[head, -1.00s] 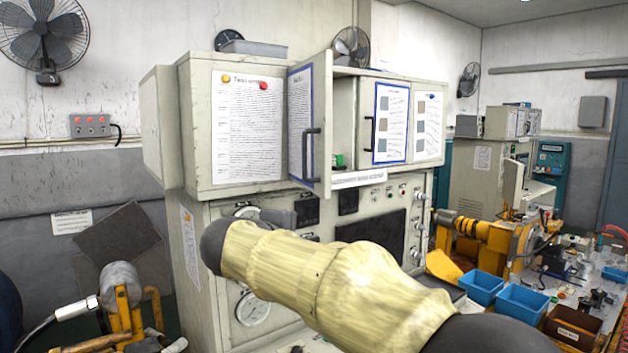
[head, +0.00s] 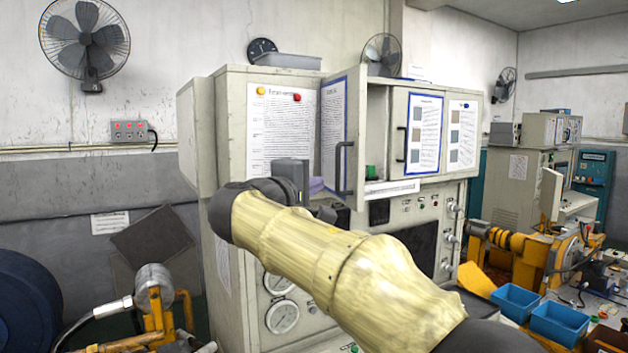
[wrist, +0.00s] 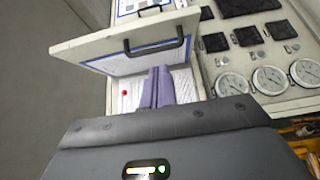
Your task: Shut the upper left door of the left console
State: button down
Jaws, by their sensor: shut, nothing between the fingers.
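The left console (head: 235,230) has an upper cabinet. Its upper left door (head: 334,140), with a blue-bordered sheet and a dark bar handle (head: 343,168), stands open, swung outward. An open interior shows to its right, with a small green object inside. My gripper (head: 316,185) is shut and empty, with purple fingers at the left of the door, on its outer, handle side. In the wrist view the door (wrist: 110,60) and handle (wrist: 155,47) lie beyond the fingers (wrist: 158,72). The fingertips overlap the door's edge there; I cannot tell whether they touch.
A panel with a printed sheet (head: 280,125) and magnets stands just left of the door. The neighbouring door (head: 423,130) is closed. Gauges (head: 282,316) sit below. Blue bins (head: 558,322) and yellow machinery are at right, a hose fixture (head: 150,290) at lower left.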

aim_at(355, 175)
jog(key=p+x, duration=0.1)
jog(key=x, duration=0.2)
jog(key=d+p+x, duration=0.1)
jog(key=p+x, duration=0.1)
jog(key=x, duration=0.1)
jog(key=p+x, duration=0.2)
jog(key=x, duration=0.1)
jog(key=shift+s+d+r, duration=0.15)
jog(key=shift+s+d, duration=0.15)
jog(key=shift+d, duration=0.1)
jog(key=shift+d+p, duration=0.35)
jog(key=shift+d, duration=0.25)
jog(key=shift+w+a, duration=0.1)
jog(key=shift+w, duration=0.1)
